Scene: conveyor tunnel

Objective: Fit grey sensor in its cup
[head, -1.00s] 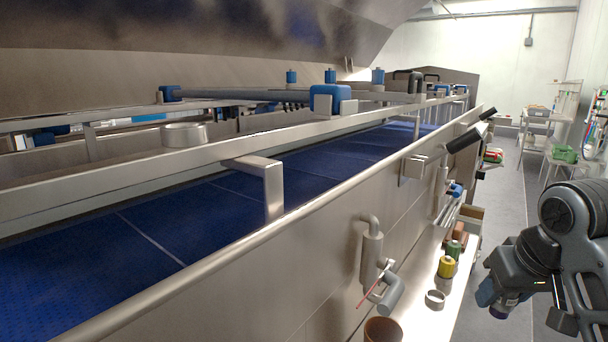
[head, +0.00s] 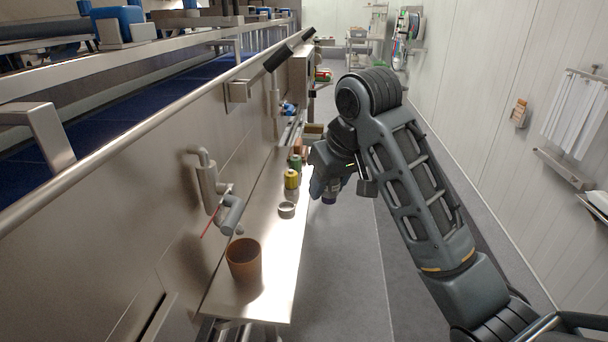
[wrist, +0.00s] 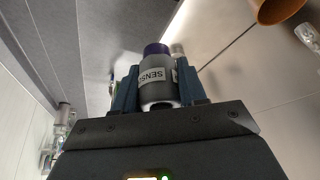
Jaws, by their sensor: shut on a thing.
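The grey sensor (wrist: 157,88) is a short cylinder with a white label reading "SENS" and a purple end. In the wrist view it sits between the blue fingers of my gripper (wrist: 158,90), which is shut on it. In the head view my gripper (head: 322,187) hangs just right of the steel shelf, over the floor, with the sensor's dark purple end (head: 329,199) pointing down. A short, hollow metal ring (head: 287,209) stands on the shelf to the gripper's left; I cannot tell whether it is the sensor's cup.
The narrow steel shelf (head: 265,285) carries a brown pot (head: 243,262), a yellow spool (head: 291,179) and a green one. A pipe fitting (head: 229,214) with a red strip juts from the conveyor's side wall (head: 130,225). The grey aisle floor (head: 350,270) is clear.

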